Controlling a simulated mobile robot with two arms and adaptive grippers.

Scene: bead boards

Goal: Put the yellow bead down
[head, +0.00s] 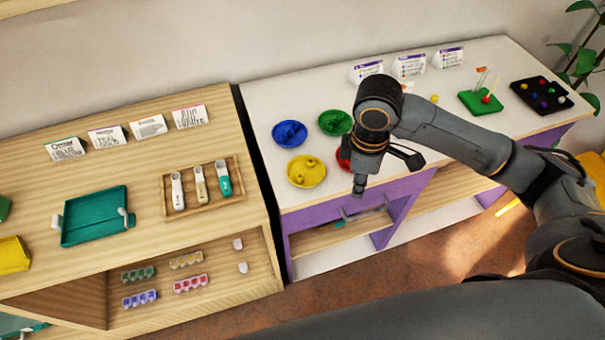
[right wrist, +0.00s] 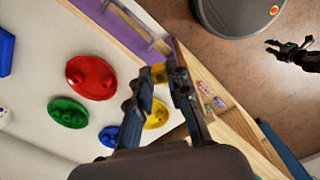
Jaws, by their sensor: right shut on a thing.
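My right gripper (head: 360,186) hangs in front of the white table's front edge, to the right of the yellow dish (head: 306,171). In the right wrist view its fingers (right wrist: 169,72) are shut on the yellow bead (right wrist: 174,68), of which only part shows between the tips. The bead is hidden in the head view. The yellow dish (right wrist: 157,113) shows partly behind the fingers and holds yellow pieces. A small black gripper (right wrist: 290,50), seemingly my left one, is far off over the floor at the right of the wrist view; its jaw opening is too small to judge.
Blue (head: 289,134), green (head: 335,122) and red (head: 344,160) dishes stand near the yellow one; my arm partly covers the red. A green peg board (head: 470,103) and black bead tray (head: 523,103) stand at the right. A small yellow piece (head: 434,98) lies behind my arm.

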